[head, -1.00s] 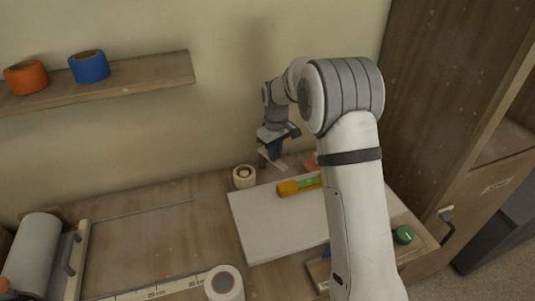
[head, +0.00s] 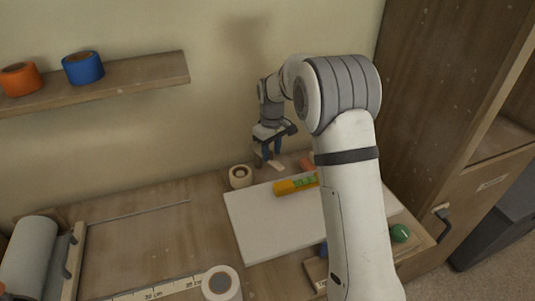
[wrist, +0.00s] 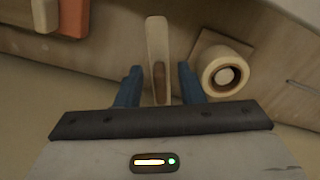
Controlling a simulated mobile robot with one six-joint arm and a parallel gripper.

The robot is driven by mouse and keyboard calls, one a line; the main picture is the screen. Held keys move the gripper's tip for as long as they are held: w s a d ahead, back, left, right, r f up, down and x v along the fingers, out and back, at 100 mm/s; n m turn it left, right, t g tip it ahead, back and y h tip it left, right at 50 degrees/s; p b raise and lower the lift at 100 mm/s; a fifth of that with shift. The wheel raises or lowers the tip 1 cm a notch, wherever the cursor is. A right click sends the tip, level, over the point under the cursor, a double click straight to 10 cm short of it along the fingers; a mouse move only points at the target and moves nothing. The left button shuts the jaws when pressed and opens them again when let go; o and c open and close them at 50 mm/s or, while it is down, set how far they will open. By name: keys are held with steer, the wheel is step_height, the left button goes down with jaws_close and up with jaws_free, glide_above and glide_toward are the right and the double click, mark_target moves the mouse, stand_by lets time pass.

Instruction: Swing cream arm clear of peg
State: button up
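The cream arm (wrist: 157,38) is a slim pale bar in the wrist view, with a darker brown part towards my gripper. It also shows in the head view (head: 276,165) below my gripper. My gripper (wrist: 159,68) has two blue fingers spread apart, one on each side of the bar, with a gap visible on both sides. In the head view my gripper (head: 270,157) is low near the wall. A cream roll (wrist: 228,72) is to the right of the bar, around a pale round end that may be the peg. The roll also shows in the head view (head: 240,176).
A white board (head: 270,225) carries a yellow-and-green tool (head: 295,185). A reddish block (wrist: 74,17) is left of the bar. Another roll (head: 221,284) stands at the front. A shelf (head: 130,80) is on the wall. The left bench top is mostly clear.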

mark_target(272, 152)
step_height(272, 152, up, 7)
steer(key=shift+f, duration=0.1)
stand_by(0.7)
